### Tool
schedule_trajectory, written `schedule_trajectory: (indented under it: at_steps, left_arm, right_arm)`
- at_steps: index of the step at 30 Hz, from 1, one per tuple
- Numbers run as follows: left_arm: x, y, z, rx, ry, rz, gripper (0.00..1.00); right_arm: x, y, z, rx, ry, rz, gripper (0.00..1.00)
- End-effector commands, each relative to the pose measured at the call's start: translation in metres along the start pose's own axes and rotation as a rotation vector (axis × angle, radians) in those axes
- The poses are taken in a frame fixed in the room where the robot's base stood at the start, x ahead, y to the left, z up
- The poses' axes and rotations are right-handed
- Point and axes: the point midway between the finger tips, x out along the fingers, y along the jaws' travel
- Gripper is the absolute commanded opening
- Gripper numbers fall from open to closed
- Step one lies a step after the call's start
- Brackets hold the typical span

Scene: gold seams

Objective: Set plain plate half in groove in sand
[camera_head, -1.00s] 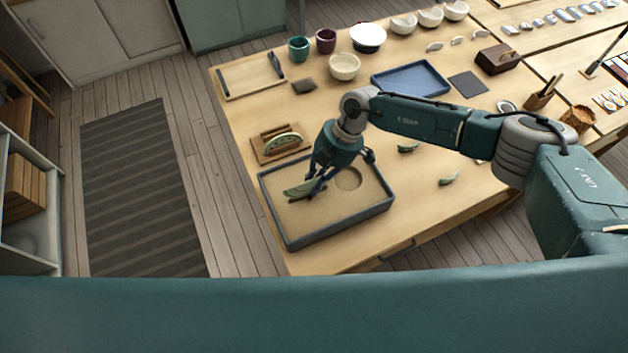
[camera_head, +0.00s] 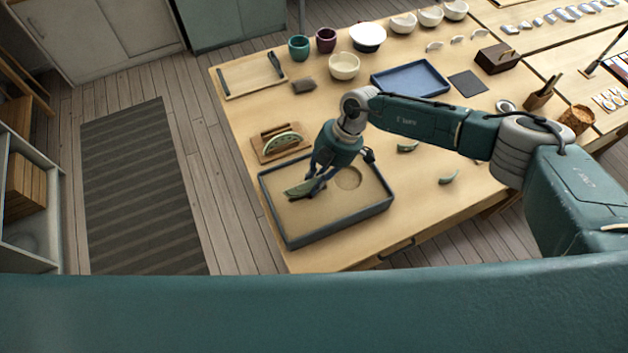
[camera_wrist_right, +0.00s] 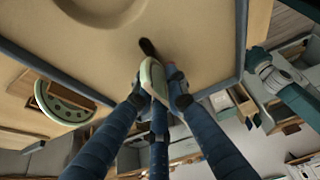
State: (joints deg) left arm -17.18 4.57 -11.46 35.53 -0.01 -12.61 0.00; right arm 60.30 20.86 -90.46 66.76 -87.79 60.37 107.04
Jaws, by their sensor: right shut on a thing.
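My right gripper (camera_head: 314,184) points down over the left part of the sand tray (camera_head: 338,225) and is shut on the plain plate half (camera_head: 298,190). In the right wrist view the plate half (camera_wrist_right: 156,80) is a pale green, curved piece standing on edge between the fingers (camera_wrist_right: 160,92). A short dark groove (camera_wrist_right: 148,47) shows in the sand just beyond the piece's end. I cannot tell whether the piece touches the sand. My left gripper is not in view.
A round hollow (camera_head: 349,178) lies in the sand right of the gripper. A wooden stand (camera_head: 265,153) with a dotted plate half (camera_head: 284,143) sits behind the tray. Loose green shards (camera_head: 449,178) lie to the right. A blue tray (camera_head: 412,78) and bowls stand farther back.

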Motion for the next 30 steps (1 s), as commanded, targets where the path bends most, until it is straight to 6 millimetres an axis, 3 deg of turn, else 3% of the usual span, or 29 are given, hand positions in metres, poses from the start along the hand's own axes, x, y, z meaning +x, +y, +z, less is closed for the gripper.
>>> schedule_trajectory:
  at_steps: [30]
  left_arm:
    - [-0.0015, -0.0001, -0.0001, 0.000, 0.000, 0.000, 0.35]
  right_arm:
    - [0.0052, 0.0001, 0.0021, 0.000, 0.000, 0.001, 0.00]
